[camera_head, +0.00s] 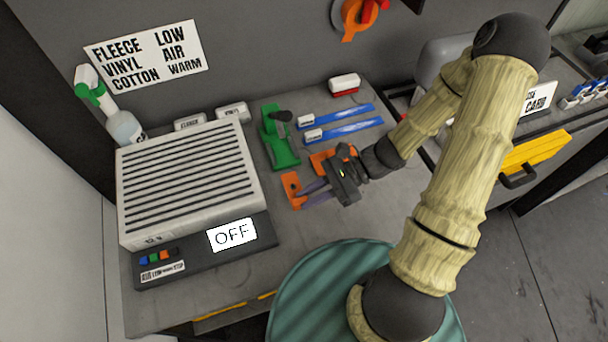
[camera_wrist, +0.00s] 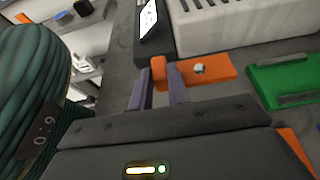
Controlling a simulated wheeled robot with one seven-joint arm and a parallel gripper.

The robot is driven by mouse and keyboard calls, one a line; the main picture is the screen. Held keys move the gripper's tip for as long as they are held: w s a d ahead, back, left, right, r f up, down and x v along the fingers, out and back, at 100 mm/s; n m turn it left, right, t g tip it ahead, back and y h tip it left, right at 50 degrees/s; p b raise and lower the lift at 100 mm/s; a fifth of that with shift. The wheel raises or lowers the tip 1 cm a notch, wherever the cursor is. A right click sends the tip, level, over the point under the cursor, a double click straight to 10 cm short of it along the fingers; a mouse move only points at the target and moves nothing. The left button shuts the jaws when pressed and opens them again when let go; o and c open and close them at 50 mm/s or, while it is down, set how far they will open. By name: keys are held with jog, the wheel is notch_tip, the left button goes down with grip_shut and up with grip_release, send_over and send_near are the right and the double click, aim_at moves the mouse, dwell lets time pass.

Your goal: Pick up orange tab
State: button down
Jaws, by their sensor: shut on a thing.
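The orange tab (camera_head: 290,181) lies on the grey bench beside the white slatted machine. In the wrist view the tab (camera_wrist: 215,66) is a flat orange piece with a pale round fitting and a raised end. My gripper (camera_head: 304,193) reaches it from the right, with its purple fingers closed on the raised end. The wrist view shows the gripper (camera_wrist: 160,75) with one finger on each side of that end. The tab appears to rest on the bench; any gap beneath it cannot be seen.
The white slatted machine (camera_head: 187,180) with an OFF sign (camera_head: 232,235) stands left of the tab. A green tool (camera_head: 278,140), blue strips (camera_head: 340,130) and a second orange piece (camera_head: 320,160) lie near my gripper. A spray bottle (camera_head: 122,124) stands at the back left. Bare bench lies in front.

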jog(key=shift+s+d, duration=0.15)
jog(key=shift+s, duration=0.6)
jog(key=shift+s+d, duration=0.1)
jog(key=shift+s, duration=0.6)
